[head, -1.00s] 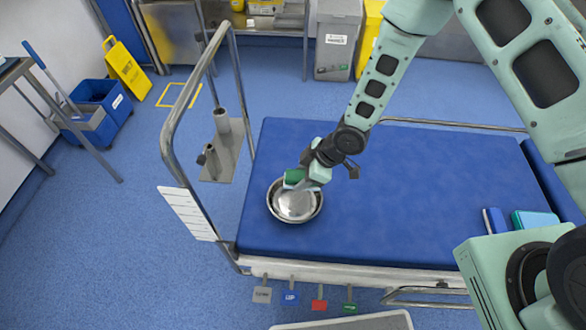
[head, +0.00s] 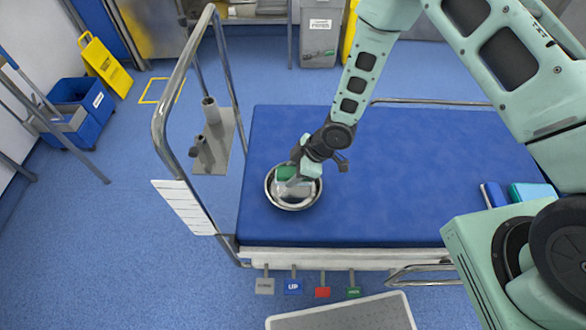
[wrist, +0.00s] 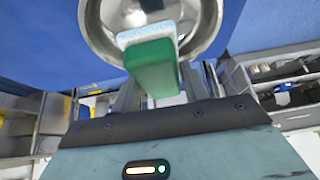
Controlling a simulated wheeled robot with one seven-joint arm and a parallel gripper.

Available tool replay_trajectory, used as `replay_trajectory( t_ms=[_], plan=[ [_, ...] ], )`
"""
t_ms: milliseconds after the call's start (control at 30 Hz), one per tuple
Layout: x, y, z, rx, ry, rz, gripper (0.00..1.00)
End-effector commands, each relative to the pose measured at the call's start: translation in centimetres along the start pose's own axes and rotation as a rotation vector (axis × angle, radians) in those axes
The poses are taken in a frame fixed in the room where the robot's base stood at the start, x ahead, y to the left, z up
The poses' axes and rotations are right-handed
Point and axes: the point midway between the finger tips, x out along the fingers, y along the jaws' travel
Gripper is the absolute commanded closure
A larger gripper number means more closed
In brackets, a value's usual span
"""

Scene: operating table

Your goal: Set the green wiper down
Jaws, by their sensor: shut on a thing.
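The green wiper (head: 286,173) is a green block with a pale pad on one side. My gripper (head: 297,170) is shut on it, above the steel bowl (head: 292,205) on the blue operating table (head: 400,160). In the wrist view the wiper (wrist: 153,67) sticks out ahead of my gripper (wrist: 150,95), its pale edge toward the bowl (wrist: 95,30). The head view does not show clearly whether the wiper touches the bowl.
A metal rail frame (head: 165,110) stands at the table's left end. Blue and teal items (head: 530,193) lie at the table's right. The table between the bowl and these is clear. Coloured pedals (head: 322,292) hang below the front edge.

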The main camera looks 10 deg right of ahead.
Motion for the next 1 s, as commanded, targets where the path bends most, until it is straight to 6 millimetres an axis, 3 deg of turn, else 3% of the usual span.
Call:
replay_trajectory(
  t_ms=[33, 400, 800, 833, 900, 1000],
  plan=[
    [0.9, 0.0, 0.5, 0.000, 0.000, 0.000, 0.77],
    [4.2, 0.0, 2.4, 0.000, 0.000, 0.001, 0.77],
    [4.5, 0.0, 2.6, 0.000, 0.000, 0.001, 0.77],
    [4.5, 0.0, 2.6, 0.000, 0.000, 0.000, 0.50],
    [4.5, 0.0, 2.6, 0.000, 0.000, 0.000, 0.30],
    [4.5, 0.0, 2.6, 0.000, 0.000, 0.000, 0.30]
  ],
)
